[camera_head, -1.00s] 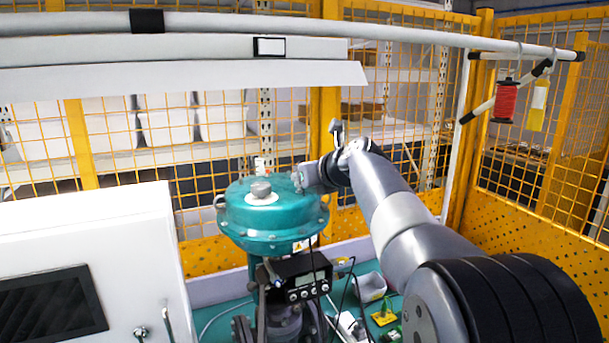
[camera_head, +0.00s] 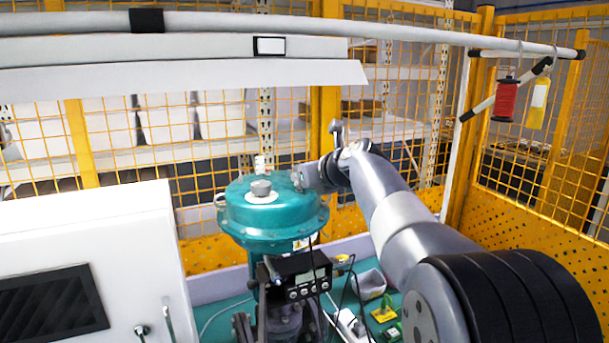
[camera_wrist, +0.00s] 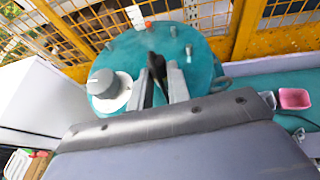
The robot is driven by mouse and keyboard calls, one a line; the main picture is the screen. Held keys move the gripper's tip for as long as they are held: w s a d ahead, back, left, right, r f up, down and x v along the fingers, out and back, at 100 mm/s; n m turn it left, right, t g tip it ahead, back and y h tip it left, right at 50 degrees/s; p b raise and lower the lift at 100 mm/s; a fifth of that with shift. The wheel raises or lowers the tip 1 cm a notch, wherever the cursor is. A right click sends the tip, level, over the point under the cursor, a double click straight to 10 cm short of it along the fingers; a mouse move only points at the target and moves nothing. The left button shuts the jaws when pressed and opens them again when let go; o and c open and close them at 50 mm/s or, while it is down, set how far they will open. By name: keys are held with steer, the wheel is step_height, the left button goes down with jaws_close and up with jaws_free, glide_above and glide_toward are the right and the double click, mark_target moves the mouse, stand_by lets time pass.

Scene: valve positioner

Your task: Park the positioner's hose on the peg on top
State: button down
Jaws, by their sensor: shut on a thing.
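The positioner (camera_head: 300,279), a black box with a small display, sits below the round teal actuator (camera_head: 272,217). My gripper (camera_head: 298,181) is over the actuator's right top edge. In the wrist view, my gripper (camera_wrist: 161,78) is shut on a dark piece (camera_wrist: 156,66), which looks like the hose end. The fingers hide part of it. A thin black hose (camera_head: 311,262) hangs in front of the actuator's right side. A grey knob (camera_wrist: 103,83) on a white disc stands left of the fingers. Upright posts stand on the top, one (camera_wrist: 188,50) to the right; I cannot tell which is the peg.
A white cabinet (camera_head: 90,225) with a dark screen stands close on the left. A grey bin (camera_head: 370,284) and small yellow items (camera_head: 384,314) lie on the green bench to the right. Yellow mesh fencing (camera_head: 230,200) closes the back. Space above the actuator is clear.

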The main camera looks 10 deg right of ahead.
steer(key=shift+f, duration=0.4)
steer(key=c, duration=1.3)
jaws_free()
steer(key=shift+o, duration=0.2)
steer(key=b+v, duration=0.2)
steer(key=v, duration=0.8)
steer(key=shift+s+r+b, duration=0.15)
steer(key=shift+s+b, duration=0.2)
steer(key=shift+s, duration=0.05)
steer(key=shift+d, duration=0.1)
steer(key=p+x, duration=0.2)
steer(key=x, duration=0.8)
steer(key=shift+w, duration=0.4)
steer(key=shift+r+p, duration=0.25)
steer(key=shift+p, duration=0.1)
